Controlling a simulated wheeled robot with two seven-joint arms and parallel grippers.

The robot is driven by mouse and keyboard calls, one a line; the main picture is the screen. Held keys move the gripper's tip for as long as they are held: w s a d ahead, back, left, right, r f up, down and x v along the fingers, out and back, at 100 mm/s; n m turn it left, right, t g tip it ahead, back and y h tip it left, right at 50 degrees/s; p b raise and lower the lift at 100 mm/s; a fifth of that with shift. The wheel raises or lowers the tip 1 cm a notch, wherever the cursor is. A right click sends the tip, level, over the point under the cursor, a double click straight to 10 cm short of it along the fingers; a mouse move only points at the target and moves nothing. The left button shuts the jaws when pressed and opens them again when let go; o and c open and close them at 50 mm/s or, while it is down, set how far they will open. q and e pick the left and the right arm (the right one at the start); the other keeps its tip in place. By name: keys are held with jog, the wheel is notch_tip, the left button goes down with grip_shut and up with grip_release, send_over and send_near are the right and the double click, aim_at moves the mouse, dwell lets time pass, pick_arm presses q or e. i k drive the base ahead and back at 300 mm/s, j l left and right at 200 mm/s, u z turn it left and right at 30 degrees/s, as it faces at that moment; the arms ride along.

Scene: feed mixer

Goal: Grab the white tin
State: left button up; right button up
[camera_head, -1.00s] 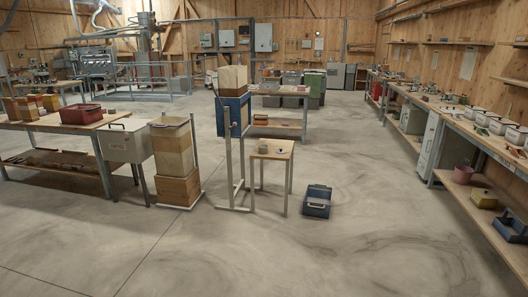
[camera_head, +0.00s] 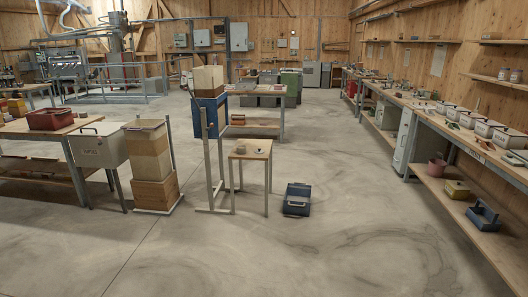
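Several white, box-like containers with dark handles or lids stand in a row on the long right-hand bench; one white container (camera_head: 487,128) is near the front of that row. They are too small for me to tell which is the white tin. Small pale jars (camera_head: 502,74) stand on a wall shelf above them. Neither of my grippers is in view.
The long bench (camera_head: 434,116) runs along the right wall, its lower shelf holding a pink bucket (camera_head: 437,168), a yellow box (camera_head: 457,189) and a blue caddy (camera_head: 484,215).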

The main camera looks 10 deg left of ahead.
aim_at(241, 150)
jog(key=i, duration=3.5)
jog(key=i+u, duration=0.1)
jog(key=i, duration=0.6)
jog(key=i+l+u, duration=0.15)
jog(key=i, duration=0.6)
